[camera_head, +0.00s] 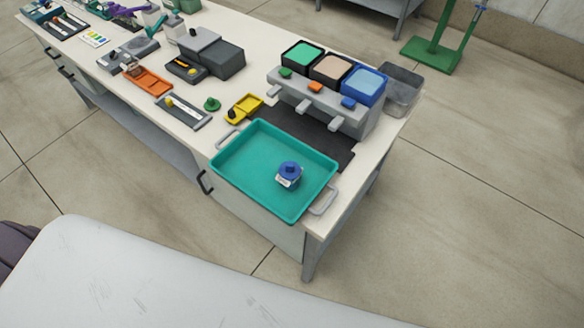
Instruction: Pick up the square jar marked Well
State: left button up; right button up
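A small square jar (288,181) with a blue cap and a pale label stands upright in the teal tray (236,182), right of the tray's middle. The writing on the label is too small to read, so I cannot tell whether it says Well. No other square jar is clear in view. Neither of my grippers shows in the head view.
The tray lies at the bench's (339,208) near right end, with handles at both ends. Behind it stands a grey dispenser (327,105) with green, beige and blue tanks. A yellow tray (244,107) and orange tray (148,81) lie left. A white surface (160,270) fills the foreground.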

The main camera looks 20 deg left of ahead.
aim_at(133, 67)
jog(key=u, duration=1.6)
jog(key=z, duration=0.4)
jog(key=i+j+z, duration=0.15)
jog(key=z, duration=0.25)
jog(key=i+j+z, duration=0.15)
jog(key=z, duration=0.2)
jog(key=j+z, duration=0.4)
jog(key=i+l, duration=0.05)
